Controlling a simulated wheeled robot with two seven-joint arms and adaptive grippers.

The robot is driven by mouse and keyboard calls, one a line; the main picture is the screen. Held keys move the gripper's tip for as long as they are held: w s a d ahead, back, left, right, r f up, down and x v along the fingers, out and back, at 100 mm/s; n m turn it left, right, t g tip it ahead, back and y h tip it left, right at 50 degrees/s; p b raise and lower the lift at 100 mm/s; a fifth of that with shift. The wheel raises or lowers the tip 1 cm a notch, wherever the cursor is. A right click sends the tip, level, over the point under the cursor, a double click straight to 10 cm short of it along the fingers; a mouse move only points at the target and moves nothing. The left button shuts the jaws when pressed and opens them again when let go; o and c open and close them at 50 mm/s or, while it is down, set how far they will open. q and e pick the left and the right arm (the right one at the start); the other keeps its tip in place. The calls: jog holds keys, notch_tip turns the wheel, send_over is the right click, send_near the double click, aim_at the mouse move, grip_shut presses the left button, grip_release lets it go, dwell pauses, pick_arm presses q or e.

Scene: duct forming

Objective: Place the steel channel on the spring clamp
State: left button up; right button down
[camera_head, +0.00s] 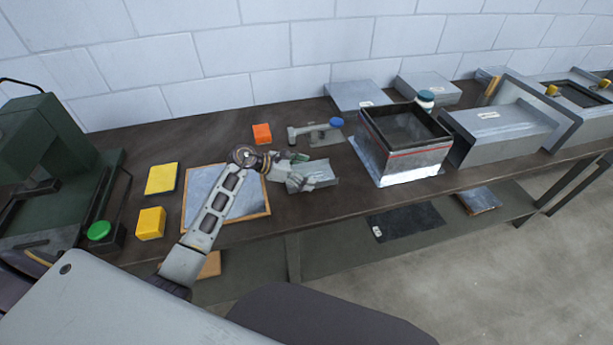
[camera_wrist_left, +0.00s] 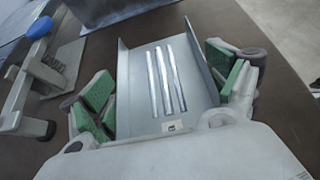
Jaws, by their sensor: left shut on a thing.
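The steel channel (camera_head: 321,173) is a small grey U-shaped sheet piece with raised side walls. My left gripper (camera_head: 302,170) is shut on it near the front of the bench. In the left wrist view the channel (camera_wrist_left: 165,75) lies between the green-padded fingers (camera_wrist_left: 168,95), its floor showing pale slots and a small label. The spring clamp appears to be the grey tool with a blue end (camera_head: 317,131), standing just behind the channel; it also shows at the left of the left wrist view (camera_wrist_left: 40,85). The channel is apart from it. My right gripper is not in view.
A red-orange block (camera_head: 262,133) stands behind my left gripper. A wood-framed panel (camera_head: 195,200) and yellow blocks (camera_head: 150,223) lie to the left. An open-topped metal box (camera_head: 405,160) stands close on the right, with larger duct pieces (camera_head: 500,135) beyond.

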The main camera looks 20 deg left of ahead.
pick_arm(q)
jog(key=shift+f, duration=0.95)
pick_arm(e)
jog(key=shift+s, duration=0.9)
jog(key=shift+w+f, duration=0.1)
pick_arm(q)
jog(key=o, duration=0.7)
jog(key=shift+f, duration=0.1)
jog(key=shift+o, duration=1.2)
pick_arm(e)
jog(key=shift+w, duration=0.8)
pick_arm(q)
jog(key=shift+r, duration=0.2)
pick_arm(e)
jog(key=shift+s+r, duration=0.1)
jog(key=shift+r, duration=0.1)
